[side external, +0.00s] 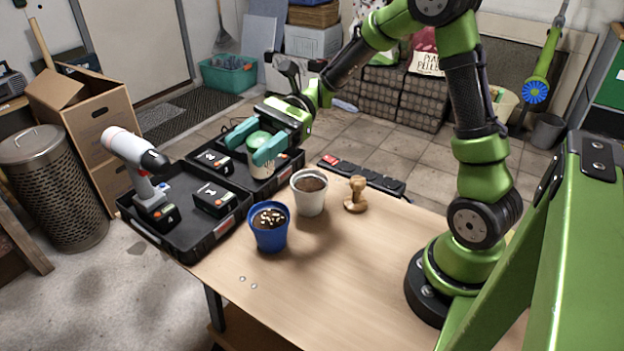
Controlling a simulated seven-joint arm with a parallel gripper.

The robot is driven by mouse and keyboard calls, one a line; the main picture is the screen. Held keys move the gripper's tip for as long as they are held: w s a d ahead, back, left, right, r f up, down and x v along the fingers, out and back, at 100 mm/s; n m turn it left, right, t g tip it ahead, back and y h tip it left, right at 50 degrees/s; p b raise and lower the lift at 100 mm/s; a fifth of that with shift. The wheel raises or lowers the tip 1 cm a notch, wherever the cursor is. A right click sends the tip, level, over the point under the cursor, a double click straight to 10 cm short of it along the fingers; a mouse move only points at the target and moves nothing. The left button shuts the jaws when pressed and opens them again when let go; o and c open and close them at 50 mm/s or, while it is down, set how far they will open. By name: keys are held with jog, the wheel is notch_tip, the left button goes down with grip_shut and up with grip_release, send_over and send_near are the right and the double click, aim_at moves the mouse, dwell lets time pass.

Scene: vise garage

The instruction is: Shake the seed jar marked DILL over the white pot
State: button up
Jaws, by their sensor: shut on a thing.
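My gripper (255,148) has teal fingers and is shut on a jar (262,165) with a green lid. The jar is roughly upright, in front of the black tray; any marking on it is too small to read. The white pot (311,205), filled with dark soil, stands on the table to the right of and below the jar in the picture. The jar is not over the pot.
A blue pot (269,239) with pale seeds on its soil stands left of the white pot. A wooden stamp (356,193) and a power strip (362,177) lie right and behind. A black tray (185,257) holds a drill (137,155) and batteries. The table front is mostly clear.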

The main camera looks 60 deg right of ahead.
jog(key=d, duration=1.4)
notch_tip(320, 180, down, 10)
jog(key=n+t+h, duration=0.2)
jog(key=n, duration=0.2)
jog(key=n+t+h, duration=0.3)
jog(key=n, duration=0.1)
jog(key=n+t+h, duration=0.2)
jog(key=n, duration=0.2)
jog(key=shift+w+n+h, duration=0.1)
jog(key=shift+n+h, duration=0.2)
jog(key=shift+r, duration=0.1)
dwell(0.7)
